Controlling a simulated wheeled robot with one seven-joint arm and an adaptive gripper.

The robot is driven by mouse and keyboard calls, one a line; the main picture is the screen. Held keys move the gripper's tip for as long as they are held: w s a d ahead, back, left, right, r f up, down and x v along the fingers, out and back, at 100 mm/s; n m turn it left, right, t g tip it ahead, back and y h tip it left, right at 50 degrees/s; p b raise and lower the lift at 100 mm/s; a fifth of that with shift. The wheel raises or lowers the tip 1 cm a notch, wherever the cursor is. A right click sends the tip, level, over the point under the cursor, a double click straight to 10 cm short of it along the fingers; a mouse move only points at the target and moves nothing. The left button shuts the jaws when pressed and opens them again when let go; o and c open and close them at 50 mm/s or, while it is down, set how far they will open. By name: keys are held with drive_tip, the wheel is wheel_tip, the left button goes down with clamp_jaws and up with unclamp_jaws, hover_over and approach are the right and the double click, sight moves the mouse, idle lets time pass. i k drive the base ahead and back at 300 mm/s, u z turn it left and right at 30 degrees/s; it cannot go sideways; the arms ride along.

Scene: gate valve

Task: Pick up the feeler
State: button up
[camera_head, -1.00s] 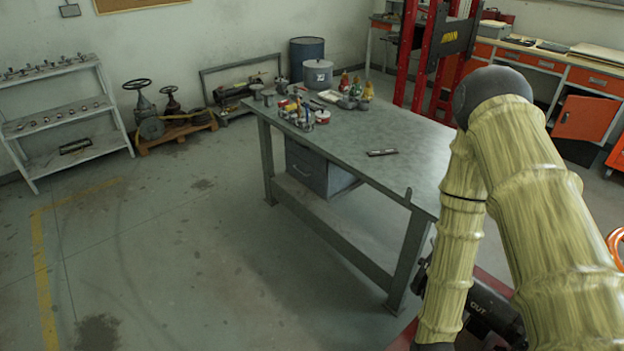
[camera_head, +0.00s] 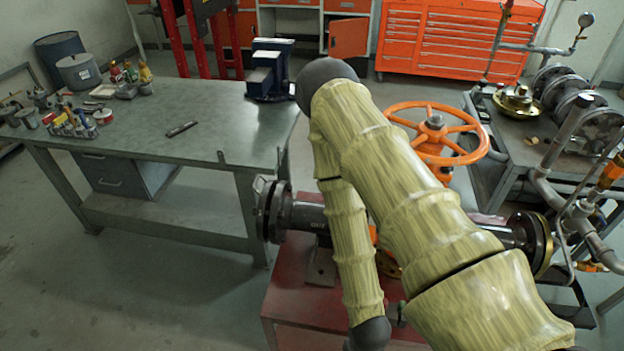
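A small dark, flat, narrow item (camera_head: 182,129), which looks like the feeler, lies on the grey-green workbench (camera_head: 215,110). It is right of the clutter, with bare bench top around it. It is too small to make out in detail. My arm, in a yellowish ribbed cover, rises from the bottom right, bends at a dark elbow and comes down to a dark joint at the bottom edge. My gripper is not in view. The arm is well to the right of the item.
Small tools and bottles (camera_head: 75,120) crowd the bench's left end; a blue vise (camera_head: 268,70) stands at its far right corner. Behind my arm, a valve with an orange handwheel (camera_head: 436,135) sits over a red stand (camera_head: 310,300). Floor at lower left is clear.

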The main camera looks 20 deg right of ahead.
sight(400, 311)
drive_tip(key=u, duration=0.2)
drive_tip(key=k, duration=0.7)
drive_tip(key=z, duration=0.75)
